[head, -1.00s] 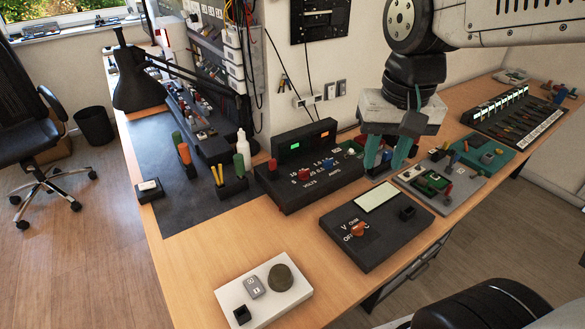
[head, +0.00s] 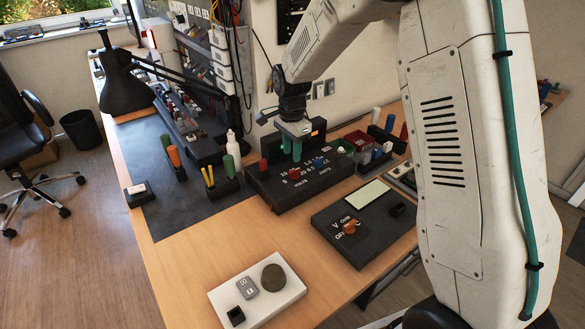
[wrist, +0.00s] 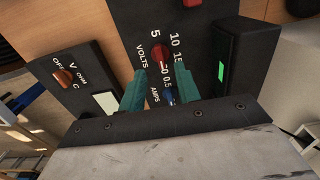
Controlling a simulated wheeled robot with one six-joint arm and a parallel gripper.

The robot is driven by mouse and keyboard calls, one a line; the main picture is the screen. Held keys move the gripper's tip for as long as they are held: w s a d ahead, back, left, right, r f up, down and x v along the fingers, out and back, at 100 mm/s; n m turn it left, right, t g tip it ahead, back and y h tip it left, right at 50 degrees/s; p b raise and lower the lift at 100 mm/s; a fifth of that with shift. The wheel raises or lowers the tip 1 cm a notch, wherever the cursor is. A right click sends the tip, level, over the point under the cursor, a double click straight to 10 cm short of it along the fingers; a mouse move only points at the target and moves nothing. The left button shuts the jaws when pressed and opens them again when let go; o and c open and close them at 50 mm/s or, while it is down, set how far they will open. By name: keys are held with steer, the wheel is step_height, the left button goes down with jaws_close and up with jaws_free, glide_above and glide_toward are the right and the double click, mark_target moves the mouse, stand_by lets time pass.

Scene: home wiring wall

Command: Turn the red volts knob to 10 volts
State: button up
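The red volts knob (head: 294,174) sits on the front panel of a dark power supply box (head: 275,195). In the wrist view the knob (wrist: 159,57) shows just beyond my fingertips, with the printed 5, 10 and 15 around it. I cannot tell which number it points to. My gripper (head: 292,156) has two teal fingers pointing down above the panel, behind the knob in the head view. In the wrist view my gripper (wrist: 160,68) is open, with a gap between the fingers. The blue amps knob (wrist: 168,98) shows in that gap.
A red post (head: 263,165) stands at the panel's left. A meter with an orange knob (head: 348,226) lies in front, and a white box with a round dial (head: 274,277) nearer. A white bottle (head: 235,150) and tool holders stand left. Bare wood lies between the boxes.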

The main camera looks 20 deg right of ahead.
mark_target(292, 171)
step_height(292, 171, down, 7)
stand_by(0.3)
jaws_close()
